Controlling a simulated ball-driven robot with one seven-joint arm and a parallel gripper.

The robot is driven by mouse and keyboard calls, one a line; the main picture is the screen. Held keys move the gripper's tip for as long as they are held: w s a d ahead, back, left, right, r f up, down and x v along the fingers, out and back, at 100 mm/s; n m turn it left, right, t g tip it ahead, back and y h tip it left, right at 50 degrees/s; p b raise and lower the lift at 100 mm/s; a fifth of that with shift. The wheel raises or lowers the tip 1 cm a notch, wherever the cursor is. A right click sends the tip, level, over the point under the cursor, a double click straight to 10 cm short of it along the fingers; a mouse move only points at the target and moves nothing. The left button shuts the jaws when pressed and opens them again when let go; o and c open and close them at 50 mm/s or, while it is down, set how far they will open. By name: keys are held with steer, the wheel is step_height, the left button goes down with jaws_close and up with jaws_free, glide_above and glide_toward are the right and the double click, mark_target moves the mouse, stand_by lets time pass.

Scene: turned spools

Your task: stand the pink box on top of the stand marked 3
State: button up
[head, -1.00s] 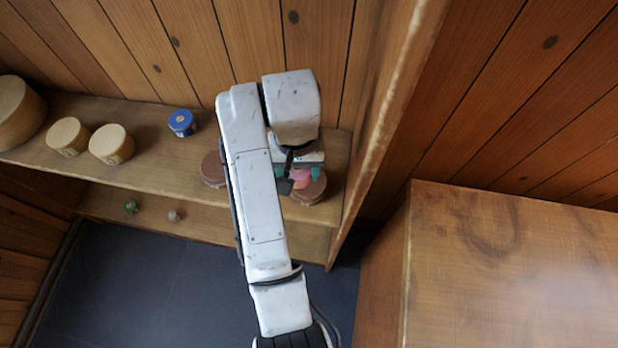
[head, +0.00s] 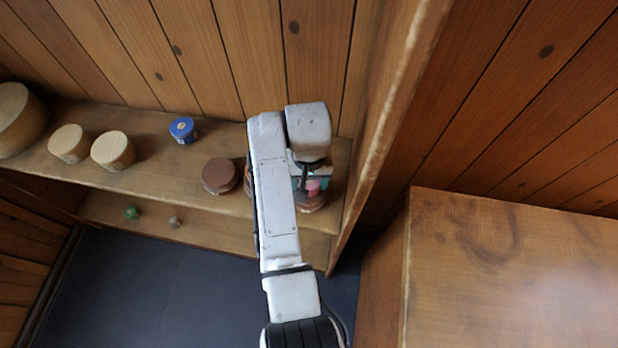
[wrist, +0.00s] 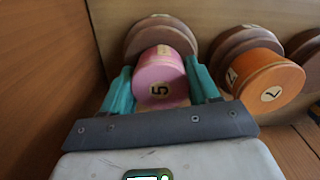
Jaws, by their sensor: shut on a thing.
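The pink box (wrist: 160,78) is a short round drum with a 5 on its side. My gripper (wrist: 162,92) is shut on it, one teal finger on each side. In the head view a bit of the pink box (head: 313,187) shows below my wrist, over a brown stand (head: 313,205) at the shelf's right end. In the wrist view a brown spool-shaped stand (wrist: 158,32) is right behind the box; I cannot tell whether they touch. No 3 is readable on any stand. My gripper (head: 308,184) is largely hidden by my arm in the head view.
A brown stand (head: 219,175), a blue tin (head: 183,129) and pale drums (head: 112,150) are farther left on the shelf (head: 165,165). A wooden side panel (head: 385,130) closes the right end.

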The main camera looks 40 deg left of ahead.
steer(key=shift+f, duration=0.1)
steer(key=o, duration=1)
steer(key=shift+o, duration=0.2)
step_height(320, 180, up, 12)
steer(key=shift+r, duration=0.2)
